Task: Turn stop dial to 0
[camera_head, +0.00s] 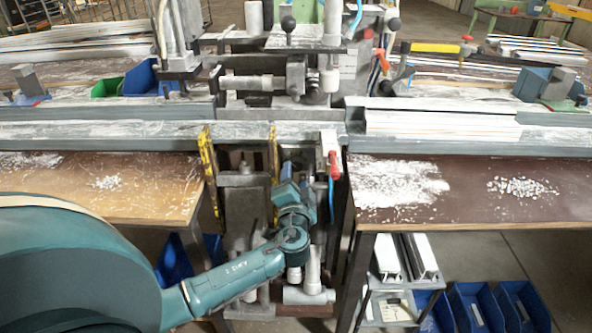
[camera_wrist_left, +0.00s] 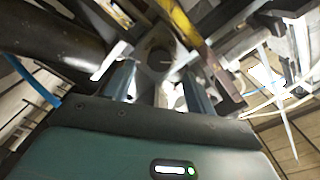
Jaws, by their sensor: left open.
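My left arm reaches in from the left in the head view, and its wrist is in front of the middle of the clamp machine. My left gripper (camera_wrist_left: 158,82) is open in the left wrist view, with one grey finger on each side. A dark round knob (camera_wrist_left: 160,60), which looks like the stop dial, shows between and beyond the fingers. I cannot tell whether the fingers touch it. No scale or number is readable on it. In the head view my own wrist hides this spot. My right gripper is not in view.
Yellow-and-black striped guards (camera_head: 208,165) stand left of my wrist, and a red-handled valve (camera_head: 334,166) is at its right. A grey rail (camera_head: 440,146) crosses behind. White profiles (camera_head: 440,124) lie on it at the right. Blue bins (camera_head: 475,305) stand below the right bench.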

